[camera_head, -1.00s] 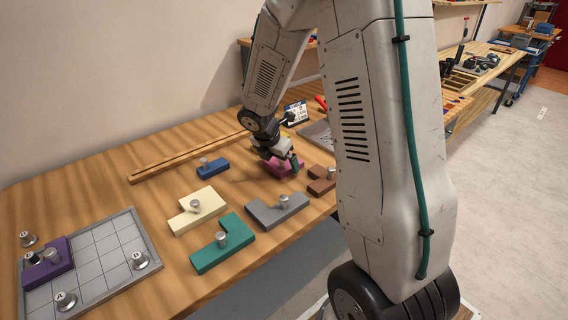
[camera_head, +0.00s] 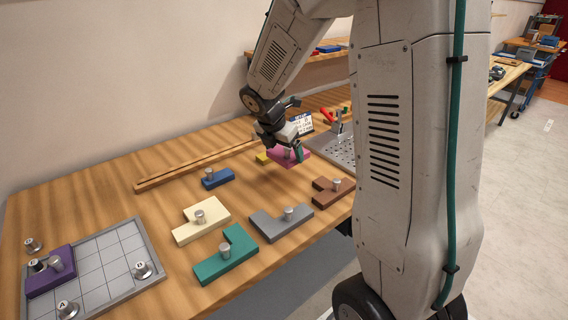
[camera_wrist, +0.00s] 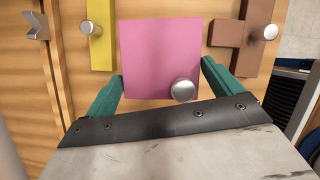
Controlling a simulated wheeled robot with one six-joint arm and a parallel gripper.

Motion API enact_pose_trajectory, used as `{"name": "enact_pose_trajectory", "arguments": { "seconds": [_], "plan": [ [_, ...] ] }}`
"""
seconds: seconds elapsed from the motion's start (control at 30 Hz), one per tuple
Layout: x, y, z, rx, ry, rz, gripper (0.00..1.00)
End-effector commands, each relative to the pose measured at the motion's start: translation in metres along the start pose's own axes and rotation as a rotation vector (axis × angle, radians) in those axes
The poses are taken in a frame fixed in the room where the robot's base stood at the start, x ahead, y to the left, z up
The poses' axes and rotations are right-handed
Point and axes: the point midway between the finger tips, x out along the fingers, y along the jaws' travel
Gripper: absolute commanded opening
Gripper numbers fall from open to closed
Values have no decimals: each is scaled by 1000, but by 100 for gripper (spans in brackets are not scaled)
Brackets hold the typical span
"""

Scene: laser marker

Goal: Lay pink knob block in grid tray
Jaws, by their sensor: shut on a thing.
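The pink knob block (camera_head: 290,159) is between the teal fingers of my gripper (camera_head: 289,149), held above the table at its far right part. In the wrist view, the pink block (camera_wrist: 160,50) shows its flat face and a silver knob near its lower right corner. The fingers of my gripper (camera_wrist: 161,78) are at its left and right sides. The grey grid tray (camera_head: 104,262) lies at the table's near left, well away from my gripper. A purple knob block (camera_head: 48,278) sits on its left side; the other cells look empty.
Blue (camera_head: 218,178), cream (camera_head: 200,222), teal (camera_head: 225,256), grey (camera_head: 280,225) and brown (camera_head: 334,192) knob blocks lie between my gripper and the tray. A yellow block (camera_wrist: 101,40) is partly hidden. Lettered silver knobs (camera_head: 142,270) stand around the tray. A wooden rail (camera_head: 195,167) runs behind.

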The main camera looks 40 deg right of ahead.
Motion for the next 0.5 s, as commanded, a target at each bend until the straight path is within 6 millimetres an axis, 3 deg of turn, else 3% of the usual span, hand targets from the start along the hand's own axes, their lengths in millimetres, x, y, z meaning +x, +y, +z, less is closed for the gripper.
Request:
{"name": "enact_pose_trajectory", "arguments": {
  "seconds": [0.5],
  "plan": [
    [-79,1,33,3,-2,3,66]
  ]
}}
